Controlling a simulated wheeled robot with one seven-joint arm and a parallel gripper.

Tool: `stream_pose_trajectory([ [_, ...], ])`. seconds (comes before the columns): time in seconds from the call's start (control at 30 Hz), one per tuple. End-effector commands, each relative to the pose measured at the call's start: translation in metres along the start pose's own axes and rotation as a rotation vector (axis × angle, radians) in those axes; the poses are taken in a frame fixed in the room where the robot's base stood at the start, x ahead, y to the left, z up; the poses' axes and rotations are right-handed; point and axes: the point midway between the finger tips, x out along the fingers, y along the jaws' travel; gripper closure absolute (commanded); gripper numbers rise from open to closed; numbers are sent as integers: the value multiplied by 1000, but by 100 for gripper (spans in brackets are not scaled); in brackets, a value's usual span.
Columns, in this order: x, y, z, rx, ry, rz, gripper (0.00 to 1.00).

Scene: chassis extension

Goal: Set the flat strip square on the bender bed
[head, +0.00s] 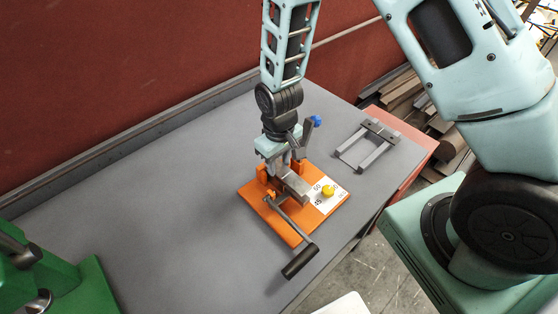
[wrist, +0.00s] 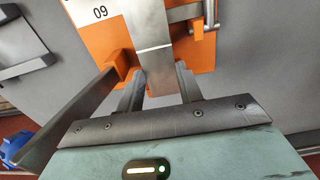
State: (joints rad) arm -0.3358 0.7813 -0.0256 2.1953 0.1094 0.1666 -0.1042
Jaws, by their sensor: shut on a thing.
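The bender is an orange base (head: 285,228) on the grey bench, with a long black-gripped lever (head: 300,262) toward the front. My gripper (head: 284,165) is low over the bender's back part. In the wrist view its two fingers (wrist: 160,88) are shut on the flat strip (wrist: 155,45), a grey metal bar with a pale line across it. The strip runs from between the fingers over the orange bender bed (wrist: 184,50), looking roughly in line with it. I cannot tell whether it rests on the bed or is exactly square. In the head view the gripper partly hides the strip.
A grey frame rack (head: 365,146) and a blue object (head: 316,120) are behind. Green machinery (head: 70,285) is front left; the bench's left is clear.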

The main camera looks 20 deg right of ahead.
Motion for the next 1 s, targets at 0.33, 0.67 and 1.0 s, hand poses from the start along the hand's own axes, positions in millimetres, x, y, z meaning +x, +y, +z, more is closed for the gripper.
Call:
stream_pose_trajectory([
  [0.33, 0, 0, 0, 0, 0, 0, 94],
  [0.67, 3, 0, 0, 0, 0, 0, 94],
  [1.0, 12, 0, 0, 0, 1, 0, 94],
])
